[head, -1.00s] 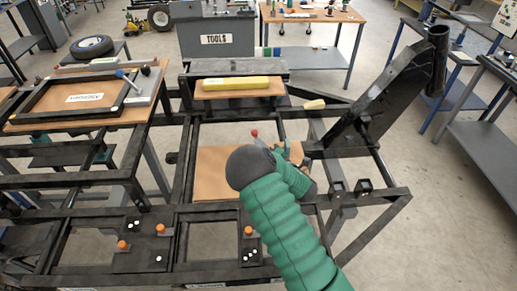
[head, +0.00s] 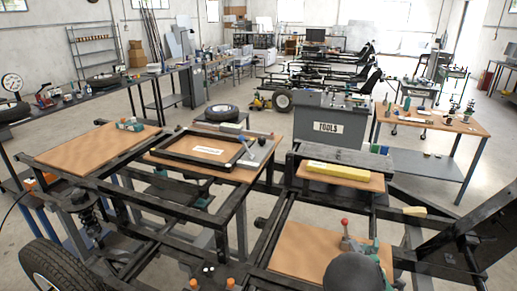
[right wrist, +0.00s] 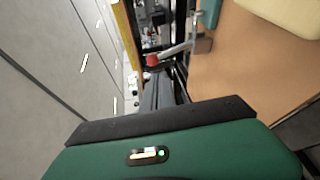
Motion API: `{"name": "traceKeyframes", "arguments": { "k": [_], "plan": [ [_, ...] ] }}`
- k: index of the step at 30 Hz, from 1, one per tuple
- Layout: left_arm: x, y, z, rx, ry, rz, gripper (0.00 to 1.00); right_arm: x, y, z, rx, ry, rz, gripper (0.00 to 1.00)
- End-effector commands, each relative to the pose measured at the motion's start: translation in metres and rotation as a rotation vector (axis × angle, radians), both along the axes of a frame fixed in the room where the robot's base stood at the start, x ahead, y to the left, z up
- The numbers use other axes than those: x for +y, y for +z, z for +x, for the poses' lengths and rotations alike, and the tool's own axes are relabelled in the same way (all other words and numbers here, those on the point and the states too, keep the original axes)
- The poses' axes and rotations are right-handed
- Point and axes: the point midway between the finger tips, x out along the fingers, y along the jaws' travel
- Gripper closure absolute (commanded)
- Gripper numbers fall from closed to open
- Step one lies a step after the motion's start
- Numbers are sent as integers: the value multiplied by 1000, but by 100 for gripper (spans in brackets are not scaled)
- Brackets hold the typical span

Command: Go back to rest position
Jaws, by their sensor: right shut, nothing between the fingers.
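My right arm comes in at the bottom right of the head view, where its dark rounded joint (head: 355,273) covers part of a wooden board (head: 305,252) on the black frame. My right gripper (right wrist: 165,92) shows in the right wrist view, its dark fingers shut and empty. It is beside the board, near a clamp with a red-tipped handle (right wrist: 152,60). The same red tip shows in the head view (head: 345,222). In the head view the fingers are mostly hidden behind the arm. My left gripper is not in view.
A yellow bar (head: 340,172) lies on a small board behind. A grey tool cabinet (head: 325,128) stands beyond it. Black frame beams (head: 265,228) surround the arm, and a dark tilted upright (head: 475,235) rises at the right. A wheel (head: 65,272) stands at bottom left.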

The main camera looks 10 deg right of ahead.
Motion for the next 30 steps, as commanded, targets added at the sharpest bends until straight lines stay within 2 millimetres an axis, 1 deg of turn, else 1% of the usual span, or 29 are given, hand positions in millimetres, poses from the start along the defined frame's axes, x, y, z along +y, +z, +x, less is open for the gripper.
{"name": "traceKeyframes", "arguments": {
  "k": [1, 2, 4, 5, 6, 8, 9, 11, 12, 15, 16, 18, 20, 30],
  "plan": [
    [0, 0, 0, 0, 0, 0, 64, 2, 3, -4, 25, -76, 119, 100],
    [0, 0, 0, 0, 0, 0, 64, 4, 1, -9, 51, -136, 218, 100],
    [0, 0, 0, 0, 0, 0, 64, 23, -9, -29, 139, -291, 488, 100],
    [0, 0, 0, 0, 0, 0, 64, 37, -14, -41, 186, -357, 607, 100],
    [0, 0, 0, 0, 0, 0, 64, 60, -20, -60, 256, -443, 758, 100],
    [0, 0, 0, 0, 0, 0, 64, 100, -26, -95, 371, -568, 957, 100],
    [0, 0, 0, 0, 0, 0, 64, 126, -28, -121, 448, -647, 1059, 100],
    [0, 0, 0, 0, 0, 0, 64, 160, -29, -159, 553, -755, 1167, 100],
    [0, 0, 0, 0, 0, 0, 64, 178, -28, -184, 612, -821, 1215, 100],
    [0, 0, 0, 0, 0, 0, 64, 209, -25, -233, 722, -957, 1275, 100],
    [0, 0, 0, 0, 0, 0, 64, 215, -25, -244, 743, -987, 1282, 100],
    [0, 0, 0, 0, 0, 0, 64, 222, -23, -261, 775, -1036, 1291, 100],
    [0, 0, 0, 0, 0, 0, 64, 225, -23, -268, 788, -1056, 1291, 100],
    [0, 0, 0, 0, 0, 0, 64, 225, -23, -269, 789, -1058, 1292, 100]
  ]
}}
